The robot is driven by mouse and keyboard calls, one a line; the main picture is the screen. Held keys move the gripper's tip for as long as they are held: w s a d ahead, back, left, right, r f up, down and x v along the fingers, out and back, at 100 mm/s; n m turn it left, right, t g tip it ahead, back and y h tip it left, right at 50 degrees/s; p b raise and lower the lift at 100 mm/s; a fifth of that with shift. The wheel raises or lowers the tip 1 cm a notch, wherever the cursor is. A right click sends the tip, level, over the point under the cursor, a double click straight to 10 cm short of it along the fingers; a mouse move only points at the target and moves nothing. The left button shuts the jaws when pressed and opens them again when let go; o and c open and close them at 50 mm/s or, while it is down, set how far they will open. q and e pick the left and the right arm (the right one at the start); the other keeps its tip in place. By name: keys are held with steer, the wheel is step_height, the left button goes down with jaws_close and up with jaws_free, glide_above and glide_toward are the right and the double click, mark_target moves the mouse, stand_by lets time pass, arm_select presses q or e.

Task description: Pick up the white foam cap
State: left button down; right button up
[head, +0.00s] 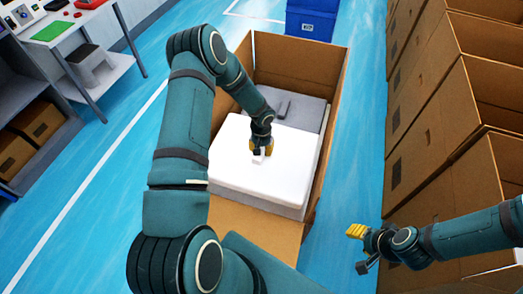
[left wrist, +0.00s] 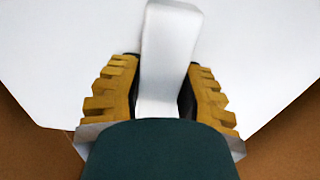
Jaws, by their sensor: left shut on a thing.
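The white foam cap (head: 240,165) is a broad white block inside an open cardboard box in the head view. It fills much of the left wrist view (left wrist: 70,60). My left gripper (head: 261,148) reaches down onto its top. In the left wrist view, the yellow ridged fingers (left wrist: 155,95) are shut on a raised white bar of the cap, one finger on each side. The cap sits flat within the box walls. My right gripper (head: 358,246) hangs at the lower right, away from the cap; its finger gap is unclear.
The cardboard box (head: 335,110) has upright walls around the cap and a front flap folded outward. A grey piece (head: 300,110) lies behind the cap. Tall cartons (head: 430,110) line the right. A blue bin (head: 311,20) stands behind. Blue floor is free on the left.

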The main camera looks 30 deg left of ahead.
arm_select(q)
step_height(320, 180, up, 6)
steer(key=p, duration=0.2)
steer(key=shift+p, duration=0.4)
step_height(320, 180, up, 20)
steer(key=shift+f, duration=0.2)
stand_by(0.6)
